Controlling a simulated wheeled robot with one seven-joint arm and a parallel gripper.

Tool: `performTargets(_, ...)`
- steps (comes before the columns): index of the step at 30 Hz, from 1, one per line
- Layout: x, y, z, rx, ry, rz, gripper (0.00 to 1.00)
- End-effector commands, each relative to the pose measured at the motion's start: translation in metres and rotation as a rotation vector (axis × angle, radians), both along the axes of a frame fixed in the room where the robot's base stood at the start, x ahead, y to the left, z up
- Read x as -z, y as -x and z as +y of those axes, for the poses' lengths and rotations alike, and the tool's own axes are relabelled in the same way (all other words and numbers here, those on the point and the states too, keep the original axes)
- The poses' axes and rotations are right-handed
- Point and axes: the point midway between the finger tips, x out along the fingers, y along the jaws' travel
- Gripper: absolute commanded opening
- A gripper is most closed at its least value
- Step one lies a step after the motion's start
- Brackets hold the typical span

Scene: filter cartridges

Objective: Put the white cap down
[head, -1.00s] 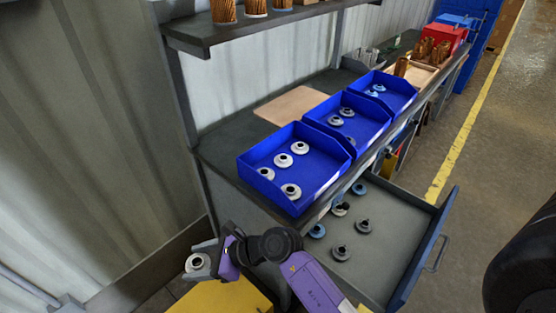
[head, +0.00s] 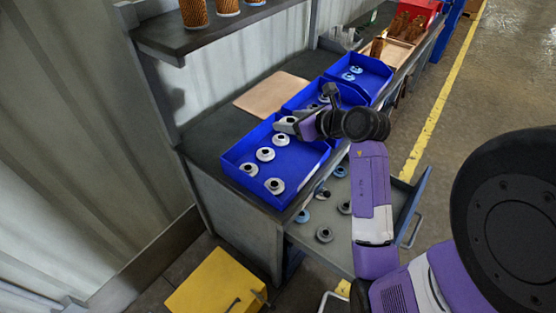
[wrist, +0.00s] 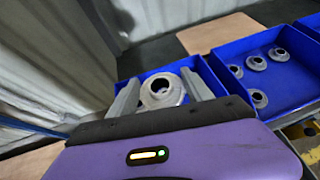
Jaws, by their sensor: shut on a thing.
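My gripper (head: 288,122) is shut on the white cap (wrist: 162,89), a round flanged piece with a dark hole. In the wrist view the cap sits between the two fingers. In the head view the gripper hangs at the far end of the nearest blue bin (head: 300,190). The held cap lines up roughly with that row. Whether it touches the bin floor cannot be told.
More blue bins stand behind on the bench, one (head: 365,72) with blue caps. The wrist view shows a bin with several grey caps (wrist: 256,62). A tan board (head: 272,93) lies beside the bins. An open drawer (head: 410,200) holds loose caps. A yellow box (head: 215,285) stands below.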

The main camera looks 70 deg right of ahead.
Motion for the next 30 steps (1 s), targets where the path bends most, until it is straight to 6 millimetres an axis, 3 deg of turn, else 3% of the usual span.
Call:
performTargets(2, -0.003, 0.006, -0.005, 0.018, -0.001, -0.001, 0.2)
performTargets(5, 0.009, 0.008, -0.006, 0.024, -0.004, 0.0, 0.2)
performTargets(21, 0.135, 0.007, -0.006, 0.023, -0.004, 0.0, 0.2)
performTargets(30, 0.163, 0.007, -0.006, 0.022, -0.002, -0.001, 0.2)
